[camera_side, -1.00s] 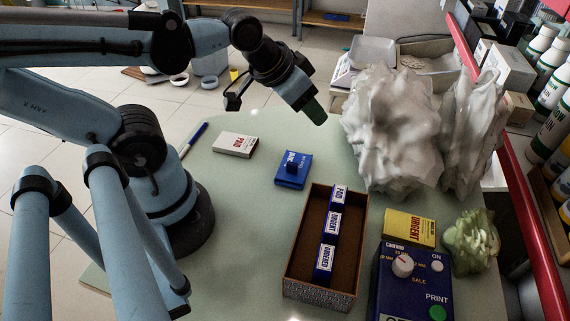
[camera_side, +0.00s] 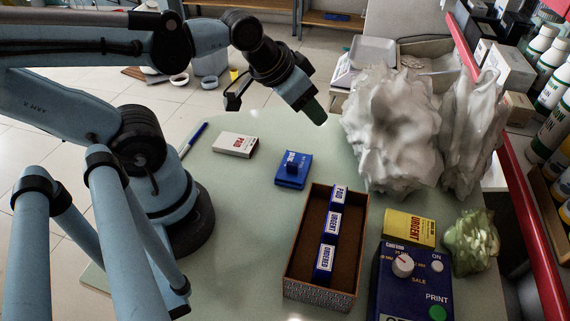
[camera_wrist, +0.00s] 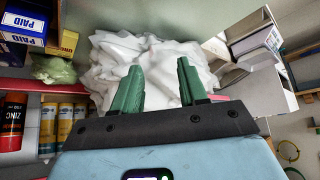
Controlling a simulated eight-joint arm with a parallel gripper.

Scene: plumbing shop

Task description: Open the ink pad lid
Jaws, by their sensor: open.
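The blue block is not seen in the wrist view.
A brown open box (camera_side: 350,262) holds several blue stamps. Crumpled white plastic (camera_side: 392,130) stands at right. A yellow box (camera_side: 409,229), a blue device (camera_side: 412,283) and a green bag (camera_side: 471,240) sit front right.

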